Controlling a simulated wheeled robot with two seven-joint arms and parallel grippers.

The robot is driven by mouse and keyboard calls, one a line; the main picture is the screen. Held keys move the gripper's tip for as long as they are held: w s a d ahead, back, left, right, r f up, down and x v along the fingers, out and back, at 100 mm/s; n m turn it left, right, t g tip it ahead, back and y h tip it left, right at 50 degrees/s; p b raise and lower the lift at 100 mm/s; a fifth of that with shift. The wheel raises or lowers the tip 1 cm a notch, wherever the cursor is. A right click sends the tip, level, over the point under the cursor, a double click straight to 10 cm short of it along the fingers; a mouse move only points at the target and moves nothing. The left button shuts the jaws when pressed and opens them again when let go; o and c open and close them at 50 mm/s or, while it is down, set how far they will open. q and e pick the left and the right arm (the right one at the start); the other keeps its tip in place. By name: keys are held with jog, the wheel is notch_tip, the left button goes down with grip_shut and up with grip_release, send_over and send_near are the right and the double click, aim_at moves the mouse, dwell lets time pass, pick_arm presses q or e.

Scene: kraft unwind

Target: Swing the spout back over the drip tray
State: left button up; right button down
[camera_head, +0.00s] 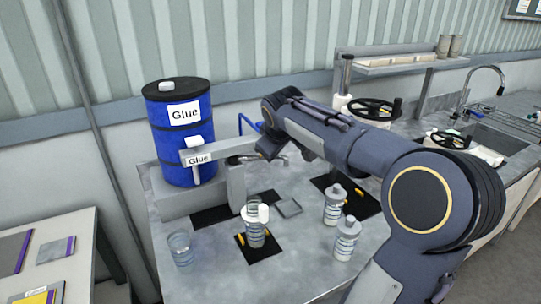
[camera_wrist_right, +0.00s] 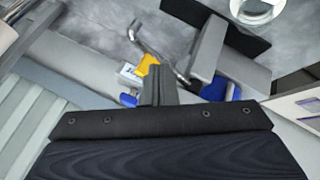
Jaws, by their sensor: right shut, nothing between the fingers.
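A blue drum (camera_head: 184,130) labelled Glue stands at the back left of the bench. A grey arm labelled Glue (camera_head: 205,156) juts out in front of it. My right arm reaches in from the right, and my right gripper (camera_head: 268,152) is beside a thin metal spout (camera_head: 284,161), partly hidden by my arm. In the right wrist view the gripper (camera_wrist_right: 158,68) is shut and empty; a yellow part (camera_wrist_right: 147,64) and the bent metal spout (camera_wrist_right: 154,48) show close by its fingertips. Whether they touch, I cannot tell. A dark flat tray or mat (camera_head: 209,217) lies below the grey arm. My left gripper is out of view.
A clear cup (camera_head: 180,248) stands at the bench's front left. A capped cup (camera_head: 255,230) stands on a dark mat. Two capped bottles (camera_head: 333,205) (camera_head: 346,240) stand to the right. Pots with black handwheels (camera_head: 372,108) and a sink are farther right.

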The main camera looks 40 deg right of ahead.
jog(key=s+r, duration=0.4)
jog(key=r, duration=0.1)
jog(key=shift+d+r, duration=0.2)
jog(key=shift+r, duration=0.05)
dwell(0.4)
